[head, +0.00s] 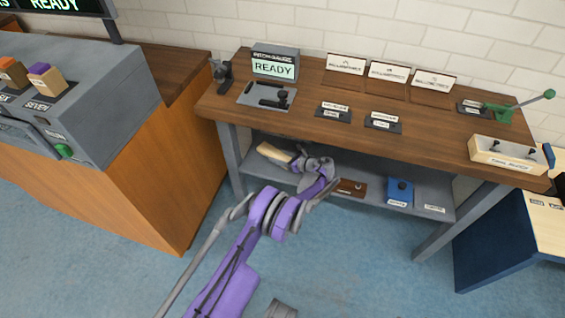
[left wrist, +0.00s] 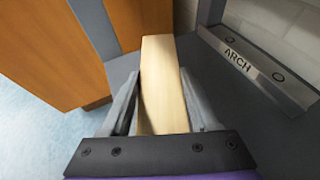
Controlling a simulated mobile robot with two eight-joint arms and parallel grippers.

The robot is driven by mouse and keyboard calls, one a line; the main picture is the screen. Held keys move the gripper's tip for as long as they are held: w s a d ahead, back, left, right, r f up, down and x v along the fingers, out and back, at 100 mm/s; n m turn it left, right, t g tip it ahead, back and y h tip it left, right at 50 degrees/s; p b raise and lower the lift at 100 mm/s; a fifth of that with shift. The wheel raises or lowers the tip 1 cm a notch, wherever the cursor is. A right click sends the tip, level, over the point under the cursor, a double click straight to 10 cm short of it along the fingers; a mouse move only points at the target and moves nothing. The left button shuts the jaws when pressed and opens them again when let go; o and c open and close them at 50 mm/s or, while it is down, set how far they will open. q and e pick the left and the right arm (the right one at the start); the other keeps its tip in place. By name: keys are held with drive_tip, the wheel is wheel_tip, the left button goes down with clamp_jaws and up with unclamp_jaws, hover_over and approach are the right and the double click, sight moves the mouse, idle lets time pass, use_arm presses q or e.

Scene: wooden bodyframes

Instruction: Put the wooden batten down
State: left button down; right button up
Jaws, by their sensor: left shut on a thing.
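The wooden batten (left wrist: 162,75) is a pale, straight piece of wood. In the left wrist view it lies between the two fingers of my left gripper (left wrist: 165,105), which is shut on it. In the head view the batten (head: 274,154) shows at the left end of the grey lower shelf (head: 262,171) under the workbench, with my left gripper (head: 296,163) at its right end. I cannot tell whether the batten touches the shelf or is held just above it. My right gripper is not in view.
The workbench top (head: 430,125) overhangs the shelf. A grey bench leg (head: 230,160) stands left of the batten. A brown block (head: 351,187) and a blue box (head: 399,192) sit farther right on the shelf. A plate marked ARCH (left wrist: 240,60) shows in the wrist view.

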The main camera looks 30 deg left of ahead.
use_arm(q)
drive_tip(key=shift+f+b, duration=0.3)
drive_tip(key=shift+f, duration=1.6)
drive_tip(key=shift+f, duration=0.1)
drive_tip(key=shift+c, duration=0.6)
unclamp_jaws()
drive_tip(key=shift+r, duration=0.2)
drive_tip(key=p+v, duration=0.1)
drive_tip(key=v, duration=1.1)
drive_tip(key=shift+f, duration=0.1)
